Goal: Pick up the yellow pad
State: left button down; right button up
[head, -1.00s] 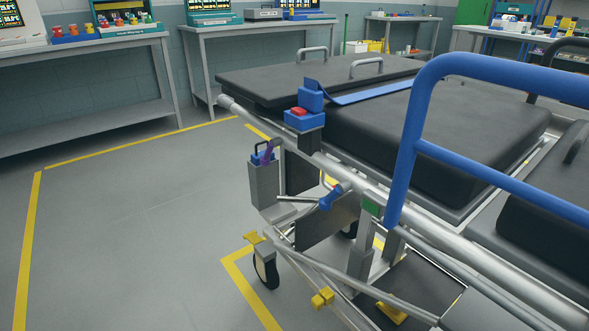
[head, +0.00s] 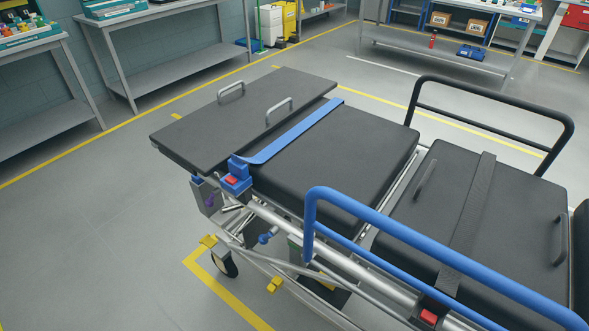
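Small yellow parts show low on the near side of a stretcher (head: 330,165). One flat yellow piece (head: 208,241) is above the caster wheel, and a yellow block (head: 274,285) is on the lower frame. Another yellow piece (head: 327,285) is partly hidden by the lower rails. I cannot tell whether any of these is the yellow pad. Neither of my grippers is in view.
A blue side rail (head: 318,200) and a black rail (head: 545,115) stand up from the stretcher. A blue box with a red button (head: 232,181) sits at its near edge. Workbenches (head: 150,80) line the back. The floor at left is clear.

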aim_at(331, 288)
jog(key=u, duration=0.4)
jog(key=i, duration=0.5)
jog(key=z, duration=2.35)
